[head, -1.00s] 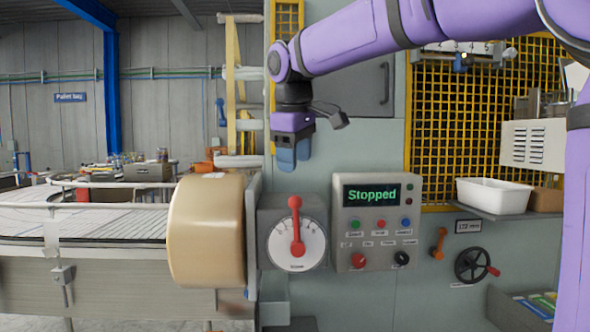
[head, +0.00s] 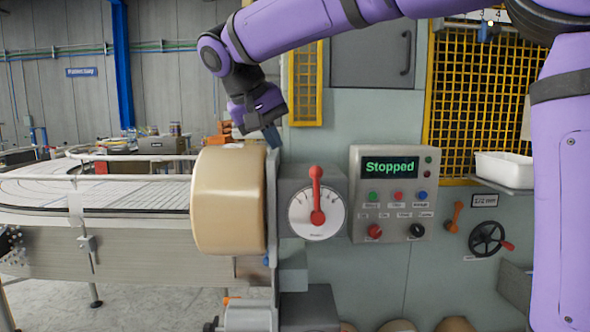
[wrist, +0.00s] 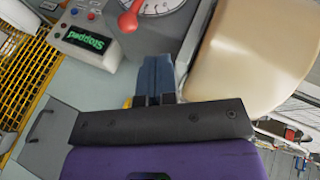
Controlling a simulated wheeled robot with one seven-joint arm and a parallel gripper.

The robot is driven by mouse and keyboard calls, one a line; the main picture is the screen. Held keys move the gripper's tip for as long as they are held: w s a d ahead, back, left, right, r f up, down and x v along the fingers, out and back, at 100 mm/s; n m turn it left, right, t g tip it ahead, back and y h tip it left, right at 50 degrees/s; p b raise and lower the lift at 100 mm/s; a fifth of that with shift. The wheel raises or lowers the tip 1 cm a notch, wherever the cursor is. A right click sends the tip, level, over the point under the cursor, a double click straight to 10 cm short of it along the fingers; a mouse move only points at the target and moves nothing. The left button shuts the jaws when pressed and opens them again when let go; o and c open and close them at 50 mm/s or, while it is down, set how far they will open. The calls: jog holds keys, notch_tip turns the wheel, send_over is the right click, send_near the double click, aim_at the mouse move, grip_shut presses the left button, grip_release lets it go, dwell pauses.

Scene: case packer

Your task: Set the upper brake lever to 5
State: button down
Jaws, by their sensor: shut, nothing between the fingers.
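The red brake lever (head: 317,192) points straight up on a white round dial (head: 304,222) with a printed scale. The dial's numbers are too small to read. The wrist view shows the lever's knob (wrist: 128,21) and part of the dial (wrist: 165,7) at the top. My gripper (head: 272,138) is shut and empty, tilted, above and to the left of the lever, near the tape roll's top right edge. In the wrist view its fingers (wrist: 156,75) are together, apart from the lever.
A large tan tape roll (head: 225,200) stands just left of the dial. A control panel (head: 391,195) reading "Stopped" is to the right. Further right are an orange lever (head: 453,217) and a black handwheel (head: 487,238). Another machine part (head: 248,317) shows low at the bottom.

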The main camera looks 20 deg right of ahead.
jog(key=a+m+h, duration=0.1)
jog(key=a+m, duration=0.2)
send_near(317, 194)
jog(key=shift+t, duration=0.3)
jog(key=shift+w+d+f, duration=0.35)
jog(key=shift+w+f, duration=0.25)
jog(key=shift+w, duration=0.2)
jog(key=shift+w+d+f, duration=0.4)
jog(key=shift+w+f, duration=0.2)
jog(key=shift+w, duration=0.2)
jog(key=shift+d, duration=0.15)
